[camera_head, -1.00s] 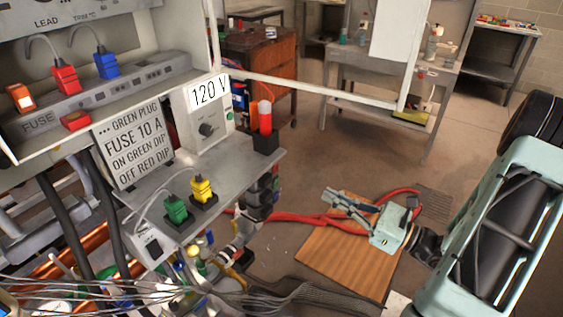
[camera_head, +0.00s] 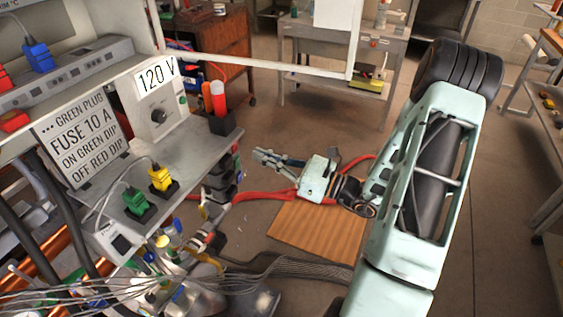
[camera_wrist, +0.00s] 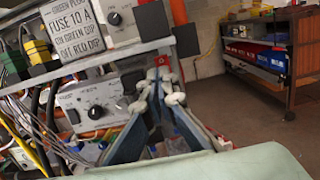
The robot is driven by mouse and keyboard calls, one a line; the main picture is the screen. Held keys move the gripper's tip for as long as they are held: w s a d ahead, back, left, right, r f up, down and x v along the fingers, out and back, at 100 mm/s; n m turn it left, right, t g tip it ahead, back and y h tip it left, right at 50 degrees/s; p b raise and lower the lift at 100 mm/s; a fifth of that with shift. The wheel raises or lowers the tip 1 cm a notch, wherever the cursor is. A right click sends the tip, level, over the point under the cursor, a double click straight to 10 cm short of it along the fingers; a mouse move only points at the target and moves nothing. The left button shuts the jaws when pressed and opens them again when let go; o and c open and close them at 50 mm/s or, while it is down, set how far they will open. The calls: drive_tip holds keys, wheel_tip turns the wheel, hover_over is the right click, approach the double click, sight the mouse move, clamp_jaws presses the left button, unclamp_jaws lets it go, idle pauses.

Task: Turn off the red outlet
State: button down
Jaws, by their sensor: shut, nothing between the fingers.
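A red plug (camera_head: 4,79) is cut off by the left edge of the head view, on a grey power strip (camera_head: 75,80) beside a blue plug (camera_head: 40,57). A red block (camera_head: 14,121), perhaps a switch, sits just below the strip's front. I cannot tell which of these is the red outlet's switch. My gripper (camera_head: 262,157) is shut and empty, out to the right of the lower shelf and well away from the red parts. In the wrist view its fingertips (camera_wrist: 160,84) meet in front of the equipment rack. The red plug is not clearly visible there.
A sign (camera_head: 82,140) reads FUSE 10 A, beside a 120 V box (camera_head: 157,112). Green (camera_head: 137,203) and yellow (camera_head: 160,177) plugs stand on the lower shelf (camera_head: 195,145). Cables hang below. Open floor lies right.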

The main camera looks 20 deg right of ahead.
sight(235, 145)
drive_tip(key=x, duration=0.5)
drive_tip(key=shift+p, duration=0.35)
drive_tip(key=p, duration=0.1)
drive_tip(key=g+h+p, duration=0.1)
drive_tip(key=p, duration=0.1)
drive_tip(key=shift+w+a+r+g+h, duration=0.2)
drive_tip(key=shift+w+a+g+h, duration=0.1)
